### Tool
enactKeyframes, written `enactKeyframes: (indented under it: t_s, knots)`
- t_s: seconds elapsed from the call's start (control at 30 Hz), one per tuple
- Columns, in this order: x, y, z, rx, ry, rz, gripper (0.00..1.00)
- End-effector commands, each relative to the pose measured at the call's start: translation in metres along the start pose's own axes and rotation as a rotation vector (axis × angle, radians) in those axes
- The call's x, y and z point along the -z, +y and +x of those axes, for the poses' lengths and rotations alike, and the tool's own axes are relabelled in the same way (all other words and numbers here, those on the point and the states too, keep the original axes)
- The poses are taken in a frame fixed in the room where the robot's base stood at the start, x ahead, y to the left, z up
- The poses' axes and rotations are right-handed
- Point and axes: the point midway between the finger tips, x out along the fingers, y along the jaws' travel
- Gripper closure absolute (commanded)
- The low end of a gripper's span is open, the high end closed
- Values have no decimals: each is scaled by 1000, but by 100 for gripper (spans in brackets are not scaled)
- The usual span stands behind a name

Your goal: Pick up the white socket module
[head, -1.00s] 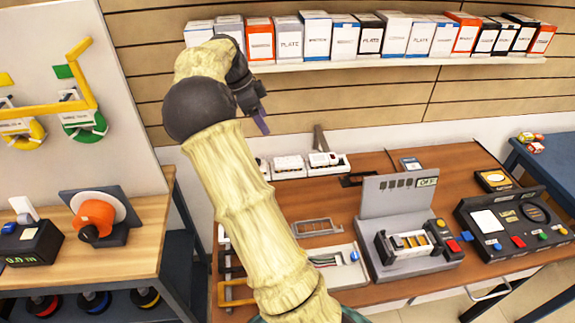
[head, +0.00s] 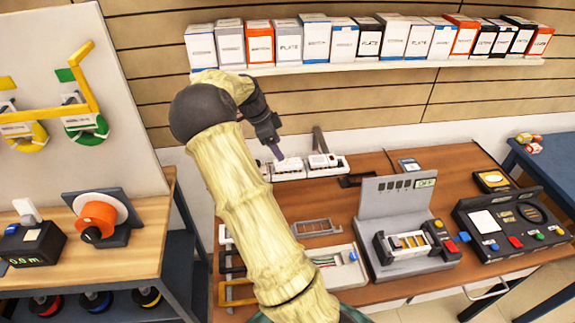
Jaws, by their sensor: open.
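Several small white modules sit in trays at the back left of the brown workbench. One white module (head: 289,165) lies just below my fingertips, and another (head: 322,160) is to its right. Which of them is the socket module is too small to tell. My gripper (head: 278,152) points down just above the left of these two modules, open, with nothing seen in it. Whether the fingertips touch the module cannot be told. Part of the trays at the left is hidden behind my arm.
A grey test fixture (head: 395,215) with an OFF display and a dark control panel (head: 510,225) stand on the bench's right. A grey frame (head: 316,227) and a wire tray (head: 340,266) lie in front. A shelf of boxes (head: 370,42) hangs above.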

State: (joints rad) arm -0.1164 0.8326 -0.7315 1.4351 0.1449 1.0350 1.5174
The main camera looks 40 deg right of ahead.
Motion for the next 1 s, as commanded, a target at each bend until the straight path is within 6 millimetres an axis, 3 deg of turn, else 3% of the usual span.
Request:
enactKeyframes:
  t_s: [0.2,0.57,0.9,1.0]
  knots:
    - [0,0,21,0,1,-1,33]
    - [1,0,25,-1,1,-1,33]
    - [1,3,69,-3,1,-1,33]
    - [0,2,74,0,0,-2,33]
